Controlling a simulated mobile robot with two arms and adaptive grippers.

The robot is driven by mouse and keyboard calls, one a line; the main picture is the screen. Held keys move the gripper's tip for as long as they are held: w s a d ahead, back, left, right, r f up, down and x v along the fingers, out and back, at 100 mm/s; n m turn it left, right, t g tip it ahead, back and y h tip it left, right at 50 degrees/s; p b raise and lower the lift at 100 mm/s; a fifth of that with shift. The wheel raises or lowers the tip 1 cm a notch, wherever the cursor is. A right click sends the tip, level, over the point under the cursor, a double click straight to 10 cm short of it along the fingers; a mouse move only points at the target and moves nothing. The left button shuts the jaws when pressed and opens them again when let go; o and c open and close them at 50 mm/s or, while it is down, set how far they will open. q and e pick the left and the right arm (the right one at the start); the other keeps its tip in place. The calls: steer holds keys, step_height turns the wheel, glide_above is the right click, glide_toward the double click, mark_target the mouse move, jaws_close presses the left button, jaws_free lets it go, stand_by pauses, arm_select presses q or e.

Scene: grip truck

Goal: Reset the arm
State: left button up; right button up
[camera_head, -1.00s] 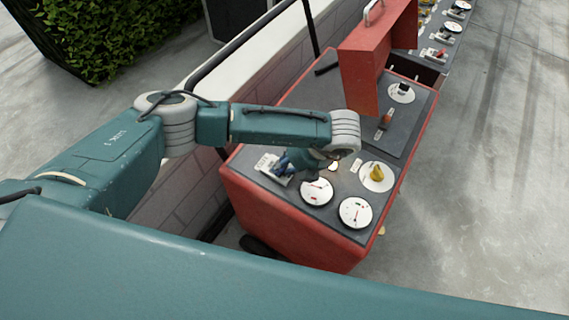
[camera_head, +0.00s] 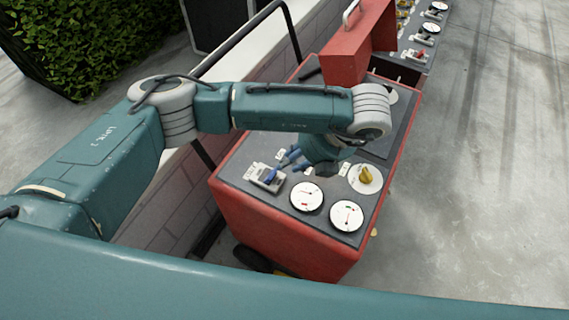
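My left arm comes in from the left and reaches over a red control box (camera_head: 285,235) with a dark grey top. My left gripper (camera_head: 290,159) hangs above the panel, its two blue fingers pointing left and parted with nothing visible between them. A switch with a pale base and a blue lever (camera_head: 270,175) sits just left of the fingertips, apart from them in the picture. The wrist hides part of the panel behind it. My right gripper is not in view.
The panel holds two round white gauges (camera_head: 307,196) (camera_head: 347,216) and a yellow knob (camera_head: 367,175) on a white dial. A raised red lid (camera_head: 345,60) stands at the back. A black rail and low wall (camera_head: 180,200) run along the left. Concrete on the right is clear.

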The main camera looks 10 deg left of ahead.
arm_select(q)
steer(key=shift+d+r, duration=0.15)
steer(key=shift+r, duration=0.15)
